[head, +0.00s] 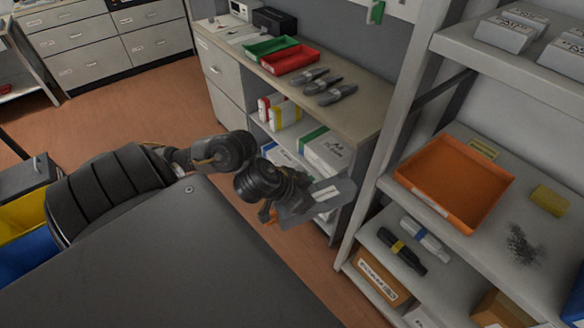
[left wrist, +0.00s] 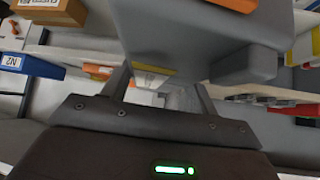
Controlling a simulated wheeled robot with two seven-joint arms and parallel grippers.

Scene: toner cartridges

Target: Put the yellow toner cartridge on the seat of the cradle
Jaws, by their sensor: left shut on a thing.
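My left gripper (head: 283,203) is shut on a grey boxy cartridge (head: 330,196) with a pale label and holds it in the air in front of the low shelf unit. In the left wrist view the cartridge (left wrist: 160,35) fills the space ahead of the fingers (left wrist: 160,90). Its label has a yellow strip, so I take it for the yellow toner cartridge. An orange part shows at its upper edge. I cannot make out the cradle or its seat for certain. My right gripper is not in view.
The grey rack at right holds an orange tray (head: 453,182), a yellow block (head: 548,200) and a black bottle with a yellow band (head: 401,251). The counter (head: 348,118) bears a red tray (head: 290,60), a green tray (head: 268,46) and three dark objects. Orange floor shows between.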

